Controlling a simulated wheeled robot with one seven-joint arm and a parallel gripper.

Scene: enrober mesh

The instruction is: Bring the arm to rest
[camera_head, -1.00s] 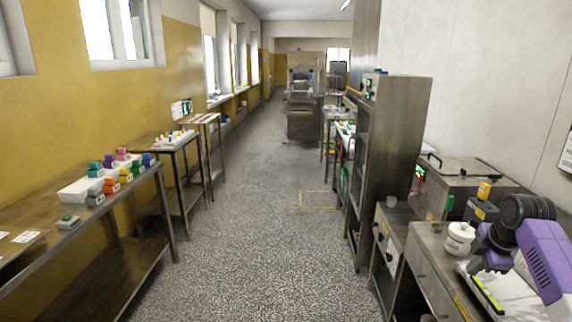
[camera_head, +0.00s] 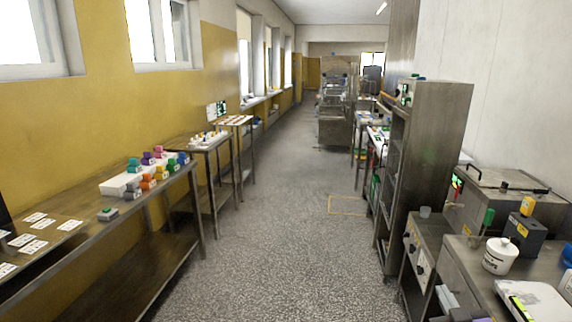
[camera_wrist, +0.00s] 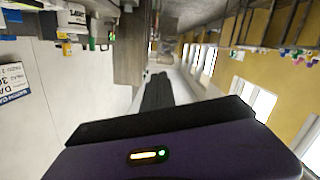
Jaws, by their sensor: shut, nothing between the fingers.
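My gripper (camera_wrist: 160,78) shows in the wrist view, with two dark fingers pressed together and a purple housing with small lit indicators below them. It is empty and touches nothing that I can see. The wrist picture is upside down, with the corridor ahead of the fingers, the worktops at the top and the yellow wall on the right. My arm does not show in the head view now.
A steel bench on the right (camera_head: 455,262) carries a white tub (camera_head: 499,256) and a dark box (camera_head: 513,236). A tall steel cabinet (camera_head: 432,165) stands beyond it. A left table (camera_head: 85,238) holds coloured blocks. The floor between (camera_head: 290,225) is clear.

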